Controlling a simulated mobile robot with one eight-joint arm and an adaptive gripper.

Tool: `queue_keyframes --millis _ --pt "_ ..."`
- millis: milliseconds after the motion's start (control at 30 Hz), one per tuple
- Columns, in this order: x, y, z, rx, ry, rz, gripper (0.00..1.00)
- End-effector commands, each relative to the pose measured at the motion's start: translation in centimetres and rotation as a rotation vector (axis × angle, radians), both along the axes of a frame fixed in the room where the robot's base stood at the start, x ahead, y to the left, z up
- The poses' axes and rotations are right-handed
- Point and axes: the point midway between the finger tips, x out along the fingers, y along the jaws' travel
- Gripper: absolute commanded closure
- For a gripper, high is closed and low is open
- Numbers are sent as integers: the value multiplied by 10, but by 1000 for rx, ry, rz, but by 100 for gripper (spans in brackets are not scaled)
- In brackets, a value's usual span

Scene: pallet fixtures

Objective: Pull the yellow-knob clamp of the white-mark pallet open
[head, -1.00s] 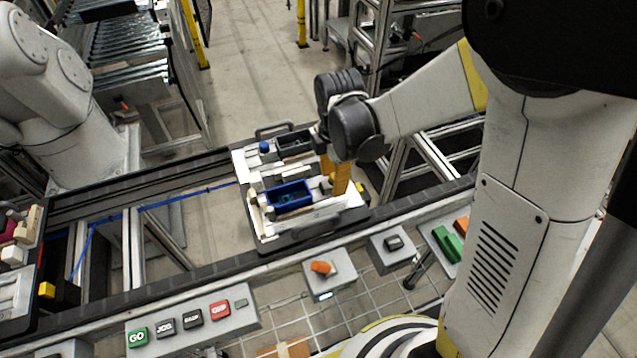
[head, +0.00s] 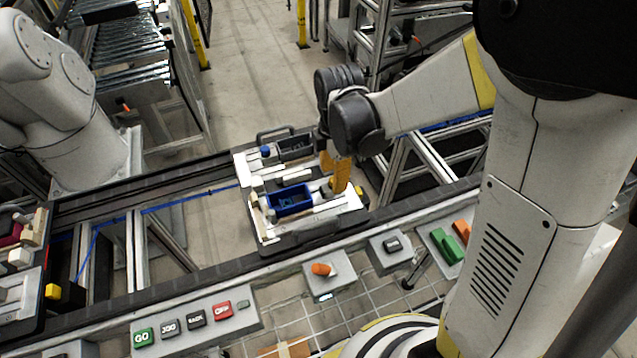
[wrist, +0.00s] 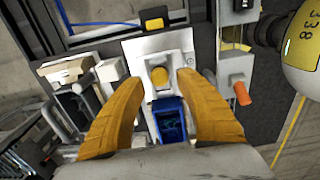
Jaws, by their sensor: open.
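The pallet (head: 325,225) sits on the dark rail in the head view, with white fixtures and a blue bin (head: 290,199). I cannot make out a white mark on it. In the wrist view the yellow knob (wrist: 160,77) stands on a pale plate (wrist: 158,48), with the blue bin (wrist: 172,122) just below it. My gripper (wrist: 168,88) is open, its two orange fingers spread left and right of the knob, with gaps on both sides. In the head view my gripper (head: 335,180) is over the pallet's right end and hides the clamp there.
A blue knob (head: 265,151) and a dark bin (head: 296,146) are at the pallet's far side. A yellow block (wrist: 152,24) is beyond the plate. A box with an orange switch (head: 323,269) stands in front of the rail. Another loaded pallet (head: 30,290) is at far left.

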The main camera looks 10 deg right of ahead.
Motion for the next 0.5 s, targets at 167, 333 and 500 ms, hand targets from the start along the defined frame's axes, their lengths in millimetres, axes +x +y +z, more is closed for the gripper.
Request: queue_keyframes --millis 167,333,500 --pt "0 0 19 0 0 0 59" --pt "0 0 34 0 0 0 59" --pt "0 0 49 0 0 0 59"
